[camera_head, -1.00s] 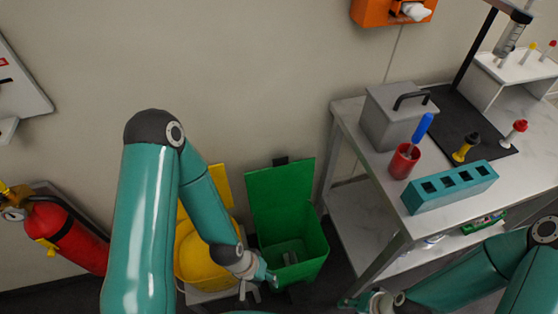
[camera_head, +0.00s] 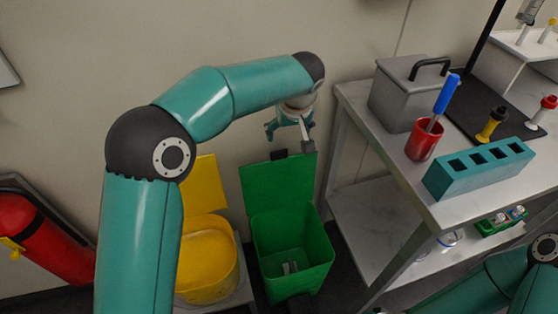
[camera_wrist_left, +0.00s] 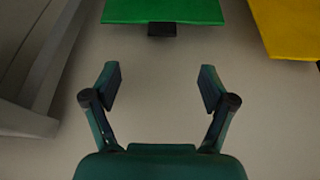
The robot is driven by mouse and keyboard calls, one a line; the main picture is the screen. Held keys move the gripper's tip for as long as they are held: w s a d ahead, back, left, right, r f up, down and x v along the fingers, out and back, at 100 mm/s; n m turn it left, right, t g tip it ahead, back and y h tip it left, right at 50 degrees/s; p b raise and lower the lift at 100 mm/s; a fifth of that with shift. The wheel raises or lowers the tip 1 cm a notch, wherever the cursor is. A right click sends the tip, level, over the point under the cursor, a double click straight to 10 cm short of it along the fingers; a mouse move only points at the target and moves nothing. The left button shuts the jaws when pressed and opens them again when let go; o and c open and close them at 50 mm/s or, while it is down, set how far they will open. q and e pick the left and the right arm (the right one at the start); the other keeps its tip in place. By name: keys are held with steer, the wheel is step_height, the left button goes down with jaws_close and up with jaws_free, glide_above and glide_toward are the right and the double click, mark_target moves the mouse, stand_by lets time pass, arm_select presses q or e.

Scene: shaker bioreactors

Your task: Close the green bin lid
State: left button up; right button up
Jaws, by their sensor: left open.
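The green bin (camera_head: 290,262) stands on the floor against the wall, left of the table. Its green lid (camera_head: 280,187) is open and upright at the back, near the wall, and grey items show inside the bin. My left gripper (camera_head: 291,136) is open and empty, above and behind the lid's top edge. In the left wrist view my left gripper (camera_wrist_left: 158,88) has its fingers spread, and the lid's edge (camera_wrist_left: 164,12) shows beyond them, apart from them. My right arm shows at the lower right, but its gripper is hidden or out of frame.
A yellow bin (camera_head: 207,265) with its yellow lid (camera_head: 203,183) raised stands left of the green bin. A table (camera_head: 385,165) with a grey box (camera_head: 400,95), red cup (camera_head: 424,142) and teal rack (camera_head: 478,170) is at the right. A fire extinguisher (camera_head: 45,235) is at far left.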

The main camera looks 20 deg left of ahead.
mark_target(280, 153)
arm_select(q)
steer(key=x, duration=1.6)
steer(key=shift+w+a+r+b, duration=0.15)
steer(key=shift+a+b, duration=0.15)
